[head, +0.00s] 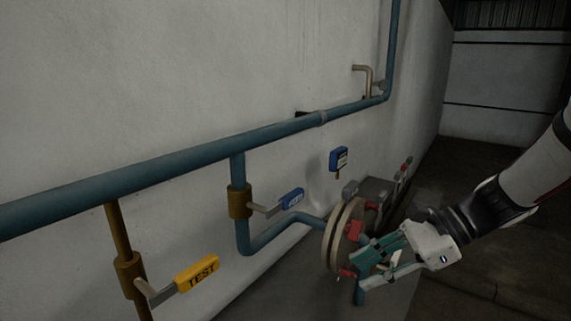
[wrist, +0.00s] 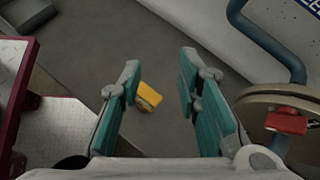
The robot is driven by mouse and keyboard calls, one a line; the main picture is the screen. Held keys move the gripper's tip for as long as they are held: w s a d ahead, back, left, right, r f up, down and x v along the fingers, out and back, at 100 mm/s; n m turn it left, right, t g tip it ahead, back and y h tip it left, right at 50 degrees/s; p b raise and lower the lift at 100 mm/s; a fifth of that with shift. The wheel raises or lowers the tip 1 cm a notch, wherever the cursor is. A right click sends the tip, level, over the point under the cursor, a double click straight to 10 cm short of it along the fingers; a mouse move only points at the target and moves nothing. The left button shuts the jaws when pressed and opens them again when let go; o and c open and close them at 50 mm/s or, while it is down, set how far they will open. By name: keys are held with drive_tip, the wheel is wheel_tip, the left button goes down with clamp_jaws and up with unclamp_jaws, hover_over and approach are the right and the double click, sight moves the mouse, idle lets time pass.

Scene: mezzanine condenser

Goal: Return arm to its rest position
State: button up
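My gripper (head: 374,262) is at the lower right of the head view, at the end of my white arm. It appears in front of or beside a round beige flange (head: 337,237) with red parts. In the wrist view my gripper (wrist: 160,100) has its two teal-padded fingers spread wide apart. Nothing is between the pads. A small yellow object (wrist: 148,96) shows on the grey floor beyond the fingers, close to the left finger in the picture.
Blue pipes (head: 180,163) run along the white wall. A yellow TEST handle (head: 197,273) and a blue valve handle (head: 291,200) stick out from it. In the wrist view, a red block (wrist: 286,121) on the flange is at right and a dark red-edged frame (wrist: 22,75) at left. Open floor (head: 510,215) lies at right.

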drive_tip(key=s+d+r+n+t+h, duration=0.2)
drive_tip(key=s+r+n+h, duration=0.1)
drive_tip(key=s+n+h, duration=0.2)
drive_tip(key=s+d+r+n+t+h, duration=0.2)
drive_tip(key=s+r+n+h, duration=0.2)
drive_tip(key=s+n, duration=0.6)
drive_tip(key=shift+s+r+n+h, duration=0.15)
drive_tip(key=shift+s+n+h, duration=0.15)
drive_tip(key=shift+n+h, duration=0.65)
